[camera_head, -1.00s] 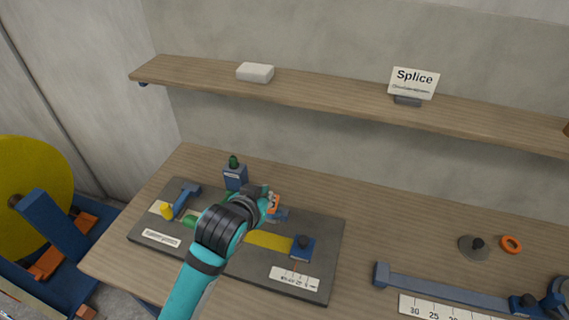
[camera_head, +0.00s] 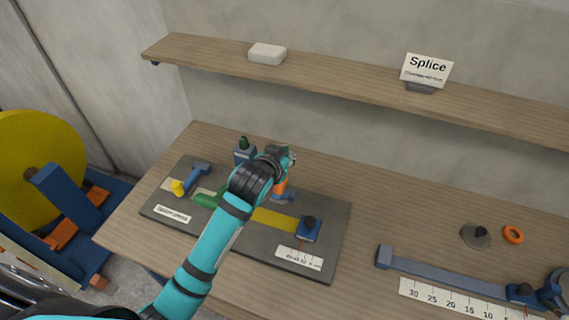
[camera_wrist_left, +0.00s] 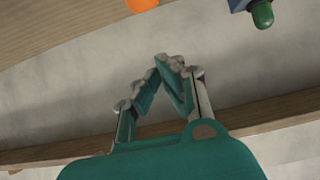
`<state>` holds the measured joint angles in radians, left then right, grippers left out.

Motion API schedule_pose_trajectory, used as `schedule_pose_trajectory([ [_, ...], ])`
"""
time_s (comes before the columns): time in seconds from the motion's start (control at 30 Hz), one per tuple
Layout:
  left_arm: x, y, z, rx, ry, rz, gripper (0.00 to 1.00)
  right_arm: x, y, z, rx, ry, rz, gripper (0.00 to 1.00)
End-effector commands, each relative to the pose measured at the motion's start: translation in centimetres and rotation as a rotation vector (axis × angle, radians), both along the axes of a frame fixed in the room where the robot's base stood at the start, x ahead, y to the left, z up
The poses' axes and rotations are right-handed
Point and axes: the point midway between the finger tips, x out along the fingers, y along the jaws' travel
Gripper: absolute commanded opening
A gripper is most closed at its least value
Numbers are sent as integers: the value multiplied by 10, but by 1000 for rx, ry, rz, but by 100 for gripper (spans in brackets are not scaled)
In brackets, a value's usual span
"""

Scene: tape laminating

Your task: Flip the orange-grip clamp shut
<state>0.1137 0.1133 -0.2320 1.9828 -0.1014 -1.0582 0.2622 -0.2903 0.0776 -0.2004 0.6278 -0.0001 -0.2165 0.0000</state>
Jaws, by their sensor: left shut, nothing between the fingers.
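The orange-grip clamp (camera_head: 281,188) stands on the dark grey plate, right beside my left wrist, which hides part of it. Its orange grip shows above a blue part; I cannot tell its exact angle. An orange end, probably this grip, is cut off at the top of the left wrist view (camera_wrist_left: 142,4). My left gripper (camera_head: 288,154) is beyond and above the clamp, toward the wall. Its fingertips (camera_wrist_left: 170,63) are together and empty, apart from the orange end. My right gripper is not in view.
The grey plate (camera_head: 235,248) also carries a yellow-tipped blue clamp (camera_head: 196,178), a green grip (camera_head: 206,200), a yellow strip (camera_head: 274,218) and a blue block with a black knob (camera_head: 308,230). A shelf (camera_head: 340,75) runs along the wall.

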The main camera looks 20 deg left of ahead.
Motion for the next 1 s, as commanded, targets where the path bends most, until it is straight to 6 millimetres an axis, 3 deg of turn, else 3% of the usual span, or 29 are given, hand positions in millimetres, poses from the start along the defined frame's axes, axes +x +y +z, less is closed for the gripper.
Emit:
schedule_pose_trajectory([
  [0.17,28,-1,-15,1,2,-1,0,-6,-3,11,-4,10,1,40],
  [0.3,7,0,-29,1,4,-1,0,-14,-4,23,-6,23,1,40],
  [0.43,-2,0,-37,1,2,-1,0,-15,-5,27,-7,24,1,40],
  [1.0,-3,0,-44,0,-14,0,0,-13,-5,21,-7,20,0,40],
])
